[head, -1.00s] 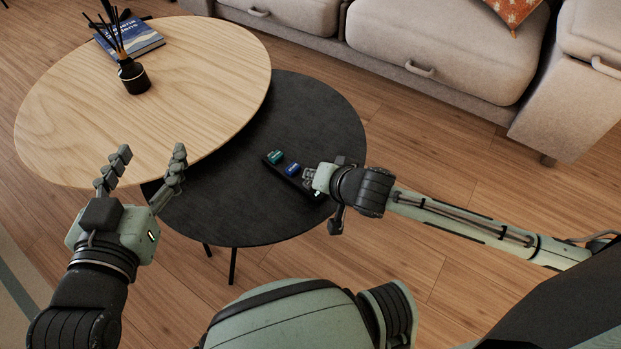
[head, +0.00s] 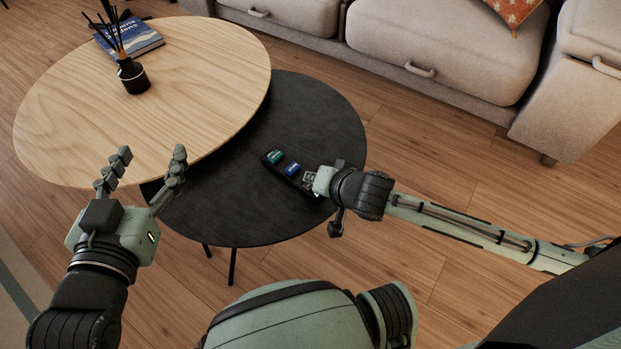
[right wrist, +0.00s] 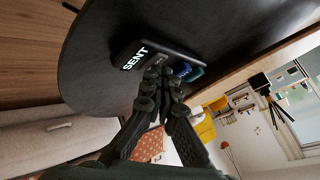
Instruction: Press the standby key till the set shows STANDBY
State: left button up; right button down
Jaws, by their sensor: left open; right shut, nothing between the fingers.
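The set is a slim black bar (head: 277,168) lying on the dark round table. It has a teal key (head: 274,157) and a blue key (head: 292,169); the same blue key (right wrist: 183,69) also shows in the right wrist view. Its display (right wrist: 134,59) reads SENT. My right gripper (head: 307,178) is shut and empty, with its fingertips (right wrist: 154,76) at the set between the display and the blue key, hiding that part. I cannot tell whether they touch a key. My left gripper (head: 149,166) is open and empty, left of the set, over the tables' near edges.
The dark round table (head: 330,115) has much bare top around the set. A pale wooden round table (head: 200,75) overlaps it on the left and carries a reed diffuser (head: 133,76) and a blue book (head: 140,40). A grey sofa (head: 440,45) stands behind.

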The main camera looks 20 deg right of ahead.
jog(key=shift+r+p, duration=1.25)
jog(key=shift+p, duration=0.2)
notch_tip(320, 180, up, 5)
jog(key=p, duration=0.5)
jog(key=shift+p, duration=0.4)
jog(key=shift+s, duration=0.1)
